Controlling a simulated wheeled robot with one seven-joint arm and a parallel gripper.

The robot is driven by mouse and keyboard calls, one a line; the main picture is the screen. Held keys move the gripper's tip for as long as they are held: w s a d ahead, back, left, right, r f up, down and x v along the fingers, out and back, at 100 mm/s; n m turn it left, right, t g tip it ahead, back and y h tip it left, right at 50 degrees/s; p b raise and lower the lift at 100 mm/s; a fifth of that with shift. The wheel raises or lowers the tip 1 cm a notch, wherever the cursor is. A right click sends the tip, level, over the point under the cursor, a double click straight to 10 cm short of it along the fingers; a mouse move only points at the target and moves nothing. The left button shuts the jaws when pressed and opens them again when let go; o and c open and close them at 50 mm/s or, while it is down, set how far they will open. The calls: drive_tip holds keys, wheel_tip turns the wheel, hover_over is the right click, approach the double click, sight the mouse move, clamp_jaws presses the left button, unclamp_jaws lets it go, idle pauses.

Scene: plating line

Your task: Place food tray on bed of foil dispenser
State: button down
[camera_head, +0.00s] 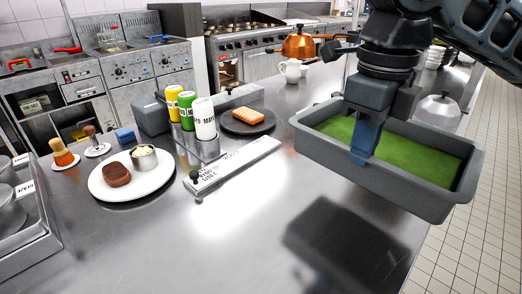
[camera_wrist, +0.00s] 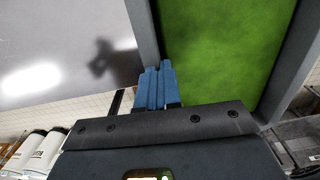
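The food tray (camera_head: 318,145) is a deep grey rectangular pan with a green filling, at the right of the head view. It hangs above the steel counter, roughly level, with its shadow below. My gripper (camera_head: 359,160) points down with its blue fingers shut on the tray's long near wall. In the wrist view my gripper (camera_wrist: 158,68) has both fingertips close together at the tray wall (camera_wrist: 142,28); the green filling is on the right. A long pale bar with printed text (camera_head: 235,164) lies mid-counter; I cannot tell whether it is part of the foil dispenser.
A white plate (camera_head: 105,190) with meat and a small cup stands left. Sauce bottles (camera_head: 204,118) and a dark plate (camera_head: 232,126) with salmon stand behind the bar. A metal rack (camera_head: 40,245) is at the far left. The counter's front middle is clear.

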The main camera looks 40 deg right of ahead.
drive_tip(key=shift+w+a+f, duration=0.55)
drive_tip(key=shift+w+f, duration=1.35)
drive_tip(key=shift+w+a+f, duration=0.5)
drive_tip(key=shift+w+f, duration=1.25)
drive_tip(key=shift+w, duration=0.05)
drive_tip(key=shift+w+a+f, duration=0.45)
drive_tip(key=shift+w+f, duration=1.35)
drive_tip(key=shift+f, duration=0.15)
drive_tip(key=c, duration=1.3)
unclamp_jaws()
drive_tip(key=shift+c, duration=0.2)
